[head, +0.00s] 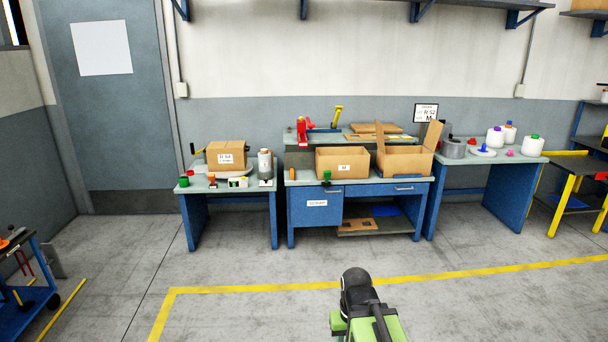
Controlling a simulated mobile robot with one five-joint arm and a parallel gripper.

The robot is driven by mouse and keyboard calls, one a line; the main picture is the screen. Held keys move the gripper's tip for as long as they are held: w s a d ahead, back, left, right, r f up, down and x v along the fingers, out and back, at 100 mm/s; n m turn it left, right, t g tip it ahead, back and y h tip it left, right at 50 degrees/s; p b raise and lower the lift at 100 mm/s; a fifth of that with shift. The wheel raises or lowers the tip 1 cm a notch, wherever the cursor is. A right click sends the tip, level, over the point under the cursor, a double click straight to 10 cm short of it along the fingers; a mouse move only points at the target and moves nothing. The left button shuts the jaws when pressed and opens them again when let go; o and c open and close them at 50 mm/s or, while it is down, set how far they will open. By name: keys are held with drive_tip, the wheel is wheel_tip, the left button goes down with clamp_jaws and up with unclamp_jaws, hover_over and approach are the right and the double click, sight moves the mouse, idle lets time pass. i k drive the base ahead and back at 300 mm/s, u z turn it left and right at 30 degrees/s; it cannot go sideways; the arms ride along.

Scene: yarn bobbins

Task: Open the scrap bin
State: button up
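The scrap bin (315,203) is a blue front panel with a small white label, set in the left part of the blue middle workbench. The label lettering is small but seems to read SCRAP. The panel looks closed, flush with the bench front, and its inside is hidden. Part of my green and black arm shows at the bottom centre, in front of the bench with floor between them. I cannot make out my gripper's fingers in this view.
Open cardboard boxes (342,162) stand on the middle bench. A left bench (196,222) carries a closed box and small items; a right bench (507,205) carries white bobbins. A blue cart (28,306) stands at far left. The floor before the benches is clear, crossed by yellow tape.

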sight(310, 205)
drive_tip(key=z, duration=0.6)
drive_tip(key=i, duration=4)
drive_tip(key=u, duration=1.65)
drive_tip(key=i, duration=0.95)
drive_tip(key=u, duration=0.3)
